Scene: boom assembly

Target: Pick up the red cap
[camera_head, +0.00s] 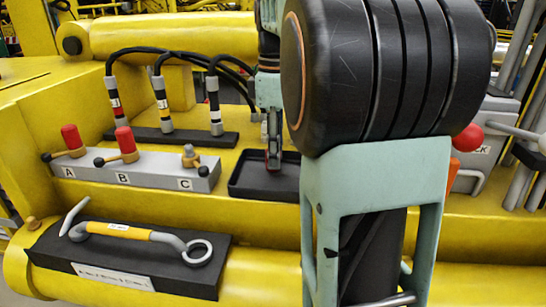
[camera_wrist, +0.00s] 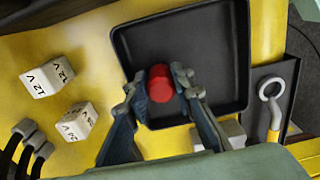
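The red cap (camera_wrist: 160,85) shows in the wrist view over the black tray (camera_wrist: 222,98). My gripper (camera_wrist: 163,88) has a fingertip against each side of the cap, with no clear gap. I cannot tell whether the cap rests on the tray floor or is just above it. In the head view my gripper (camera_head: 273,160) points down into the tray (camera_head: 246,191); my arm hides the tray's right part. A grey block (camera_head: 140,169) marked A, B and C stands left of the tray. A and B have red knobs; C has a bare metal fitting.
Several black hoses (camera_head: 165,53) with connectors stand behind the block. A hooked tool with a yellow handle (camera_head: 125,231) lies on a black holder in front. A red ball knob (camera_head: 467,138) is just right of my arm. White 12 V and 24 V cubes (camera_wrist: 48,77) show in the wrist view.

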